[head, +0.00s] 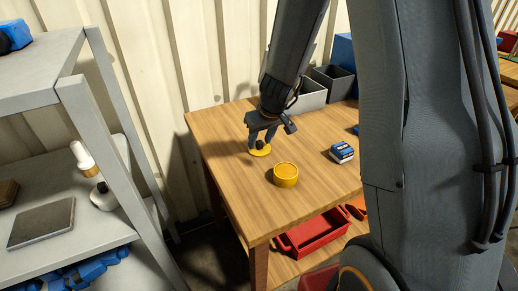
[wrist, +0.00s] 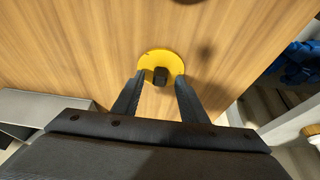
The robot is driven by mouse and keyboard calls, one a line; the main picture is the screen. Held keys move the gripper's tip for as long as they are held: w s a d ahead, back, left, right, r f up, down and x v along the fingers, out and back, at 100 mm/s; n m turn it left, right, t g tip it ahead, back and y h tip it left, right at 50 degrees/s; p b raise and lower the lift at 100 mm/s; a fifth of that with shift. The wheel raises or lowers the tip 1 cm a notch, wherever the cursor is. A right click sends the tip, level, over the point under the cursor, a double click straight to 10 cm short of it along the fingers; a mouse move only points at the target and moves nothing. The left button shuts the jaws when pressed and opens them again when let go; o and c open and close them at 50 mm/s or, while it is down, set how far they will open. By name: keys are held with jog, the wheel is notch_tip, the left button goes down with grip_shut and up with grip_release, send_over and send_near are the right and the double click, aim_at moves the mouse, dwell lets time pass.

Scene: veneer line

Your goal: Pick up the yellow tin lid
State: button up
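The yellow tin lid (head: 261,151) is a flat yellow disc with a dark knob, lying on the wooden table (head: 225,145). In the wrist view the lid (wrist: 160,62) lies just beyond my fingertips, with its dark knob (wrist: 160,76) near its lower edge. My gripper (head: 262,140) is over the lid and points down. In the wrist view its two fingers (wrist: 160,80) are apart, one on each side of the knob, with nothing held. I cannot tell whether the fingertips touch the lid. A round yellow tin (head: 286,175) stands to the right and nearer.
Grey bins (head: 333,82) are at the back by the wall. A red tray (head: 313,236) sits below the tabletop. A grey shelf unit (head: 88,110) stands left. The table's left part is clear.

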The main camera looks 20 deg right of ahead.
grip_shut()
jog(key=shift+r, duration=0.2)
